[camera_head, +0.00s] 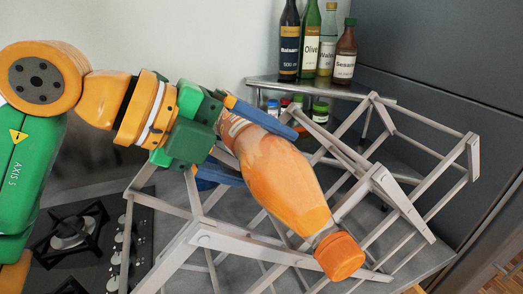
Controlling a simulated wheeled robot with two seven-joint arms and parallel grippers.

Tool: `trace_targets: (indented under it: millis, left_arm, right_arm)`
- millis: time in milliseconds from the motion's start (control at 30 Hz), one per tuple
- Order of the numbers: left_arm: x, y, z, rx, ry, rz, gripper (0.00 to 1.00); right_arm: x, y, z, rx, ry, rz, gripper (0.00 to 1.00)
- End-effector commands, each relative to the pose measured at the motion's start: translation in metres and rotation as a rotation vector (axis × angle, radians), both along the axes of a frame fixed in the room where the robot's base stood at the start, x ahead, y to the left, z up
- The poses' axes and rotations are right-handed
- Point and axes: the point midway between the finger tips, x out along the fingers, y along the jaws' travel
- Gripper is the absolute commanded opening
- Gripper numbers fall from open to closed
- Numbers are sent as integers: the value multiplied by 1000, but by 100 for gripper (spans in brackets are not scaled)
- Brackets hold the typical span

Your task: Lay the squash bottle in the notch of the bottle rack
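The squash bottle (285,185) is orange with an orange cap (340,256). It is tilted, with its cap end pointing down and to the right, in front of the grey metal bottle rack (230,240). My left gripper (250,145) comes in from the left, with its blue fingers on either side of the bottle's base end, closed on it. The bottle hides part of the rack behind it. I cannot tell whether the bottle touches the rack bars. My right gripper is not in view.
A small shelf (262,81) at the back holds several bottles, among them a sesame bottle (345,55), with small jars below. A gas hob (75,240) lies at the lower left. A dark grey wall (450,60) closes the right side.

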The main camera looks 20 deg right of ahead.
Motion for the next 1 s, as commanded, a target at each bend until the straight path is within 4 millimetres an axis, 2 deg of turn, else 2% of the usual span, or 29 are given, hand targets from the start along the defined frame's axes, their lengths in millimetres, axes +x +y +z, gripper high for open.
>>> trace_targets:
  millis: [267,300,333,567,800,1000]
  left_arm:
    - [0,0,0,-4,-1,-1,0]
    - [0,0,0,-4,-1,-1,94]
    - [0,0,0,-4,-1,-1,100]
    - [0,3,0,0,0,1,100]
    - [-3,43,27,-6,-2,4,100]
    - [-4,60,39,-3,-1,1,100]
  right_arm:
    - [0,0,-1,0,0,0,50]
    - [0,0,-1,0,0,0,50]
    - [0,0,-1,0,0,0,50]
    - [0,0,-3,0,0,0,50]
    - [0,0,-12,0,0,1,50]
    - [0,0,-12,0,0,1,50]
